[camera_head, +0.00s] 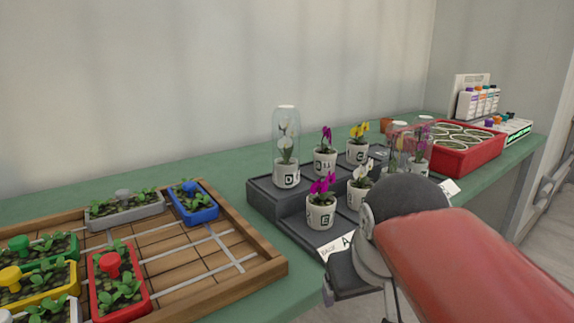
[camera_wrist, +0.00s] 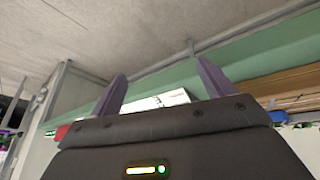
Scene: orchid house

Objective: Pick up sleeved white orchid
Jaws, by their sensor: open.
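The sleeved white orchid (camera_head: 286,174) stands upright on the raised back step of the dark grey stand (camera_head: 262,198), at its left end. It has white flowers in a white pot marked with a "D", under a clear domed sleeve. My gripper (camera_wrist: 160,70) is open and empty in the wrist view, its two purple fingers spread apart. In the head view the gripper is low in front of the stand, apart from the orchid and partly hidden by my arm. The wrist view does not show the orchid.
An unsleeved white orchid (camera_head: 358,193) and several purple, yellow and sleeved pink orchids share the stand. A wooden tray (camera_head: 262,268) with coloured planters lies at left. A red crate (camera_head: 465,158) and bottles (camera_head: 480,102) stand at right. Green bench (camera_head: 230,169) is bare behind the tray.

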